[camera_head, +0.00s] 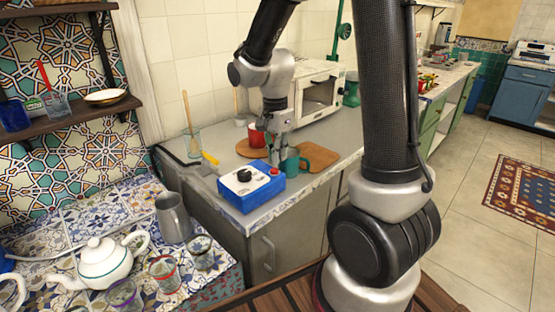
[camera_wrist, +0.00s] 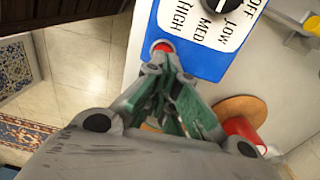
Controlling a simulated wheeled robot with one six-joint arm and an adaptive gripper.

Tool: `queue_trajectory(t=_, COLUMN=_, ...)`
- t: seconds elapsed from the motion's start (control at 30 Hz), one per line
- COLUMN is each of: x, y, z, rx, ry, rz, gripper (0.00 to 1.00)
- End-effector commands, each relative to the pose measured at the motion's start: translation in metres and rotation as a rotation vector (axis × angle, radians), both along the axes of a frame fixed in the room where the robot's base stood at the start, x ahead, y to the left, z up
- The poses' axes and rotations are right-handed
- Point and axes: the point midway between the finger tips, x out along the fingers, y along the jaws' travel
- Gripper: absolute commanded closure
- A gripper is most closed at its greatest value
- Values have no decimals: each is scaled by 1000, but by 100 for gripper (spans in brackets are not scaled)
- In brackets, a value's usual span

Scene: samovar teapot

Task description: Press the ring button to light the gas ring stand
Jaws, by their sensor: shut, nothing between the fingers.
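A blue control box (camera_head: 236,199) stands on the grey counter. My gripper (camera_head: 275,160) points down, shut and empty, right by the button. In the wrist view the fingertips (camera_wrist: 162,62) overlap the button's lower edge; I cannot tell whether they touch it. I cannot make out the gas ring stand or any flame.
A teal mug (camera_head: 293,163) is close beside my gripper on a wooden board (camera_head: 319,156). A red mug (camera_head: 257,135) stands behind. A white oven (camera_head: 320,95) is at the back. A teapot (camera_head: 103,262), grey jug (camera_head: 173,217) and glasses are at lower left.

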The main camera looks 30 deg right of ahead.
Motion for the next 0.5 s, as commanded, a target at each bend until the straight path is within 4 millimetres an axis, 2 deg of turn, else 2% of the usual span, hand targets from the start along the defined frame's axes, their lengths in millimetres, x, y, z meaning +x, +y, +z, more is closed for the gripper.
queue_trajectory(t=0.2, x=-1, y=-1, z=-16, rx=-1, ry=2, rz=0, gripper=100)
queue_trajectory(t=0.5, x=0, y=-1, z=-17, rx=0, ry=0, rz=0, gripper=100)
